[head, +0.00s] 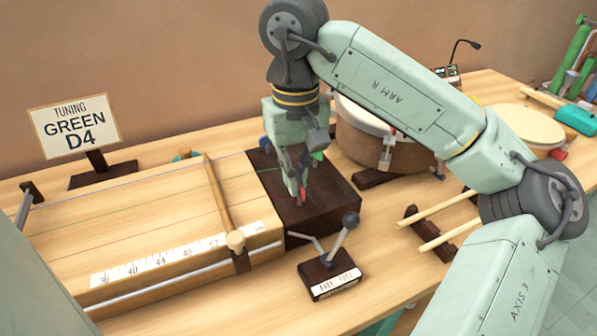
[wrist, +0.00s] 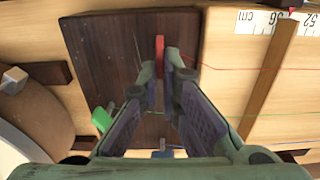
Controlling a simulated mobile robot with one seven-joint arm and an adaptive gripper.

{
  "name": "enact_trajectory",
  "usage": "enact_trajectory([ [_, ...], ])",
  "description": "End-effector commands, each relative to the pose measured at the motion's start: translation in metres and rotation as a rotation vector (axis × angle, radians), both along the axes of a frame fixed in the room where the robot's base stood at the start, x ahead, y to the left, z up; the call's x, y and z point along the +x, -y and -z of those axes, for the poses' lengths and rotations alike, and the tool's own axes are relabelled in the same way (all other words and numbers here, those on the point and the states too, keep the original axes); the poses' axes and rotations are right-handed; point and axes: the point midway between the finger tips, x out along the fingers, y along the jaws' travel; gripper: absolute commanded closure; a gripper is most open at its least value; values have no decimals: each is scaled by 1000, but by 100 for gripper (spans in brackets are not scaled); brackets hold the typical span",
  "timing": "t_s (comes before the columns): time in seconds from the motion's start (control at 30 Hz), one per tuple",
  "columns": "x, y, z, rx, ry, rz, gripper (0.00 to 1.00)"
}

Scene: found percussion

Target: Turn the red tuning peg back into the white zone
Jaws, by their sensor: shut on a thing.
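The red tuning peg (head: 304,196) stands on the dark wooden block (head: 335,200) at the right end of the long string box. In the wrist view the red peg (wrist: 160,58) shows as a narrow upright strip between my fingertips. My gripper (head: 298,185) points down over the block, its fingers closed on this peg; it also shows in the wrist view (wrist: 172,62). A green peg (wrist: 101,120) and a blue peg (wrist: 162,154) are on the same block. I cannot make out a white zone; my fingers cover the area around the peg.
The box (head: 130,225) carries coloured strings, a wooden bridge (head: 220,200) and a centimetre scale. A lever on a small dark base (head: 332,275) stands in front. A drum (head: 365,135) is behind right, mallets (head: 440,215) lie right. A sign (head: 74,127) reads "TUNING GREEN D4".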

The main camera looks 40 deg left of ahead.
Motion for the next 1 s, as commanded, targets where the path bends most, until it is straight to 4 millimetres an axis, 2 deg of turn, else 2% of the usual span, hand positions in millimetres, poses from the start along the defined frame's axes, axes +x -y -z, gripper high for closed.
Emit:
enact_trajectory([
  [0.5, -6, -2, 0, 0, 0, -414, 100],
  [1.0, -7, -2, 0, 0, 0, -547, 100],
])
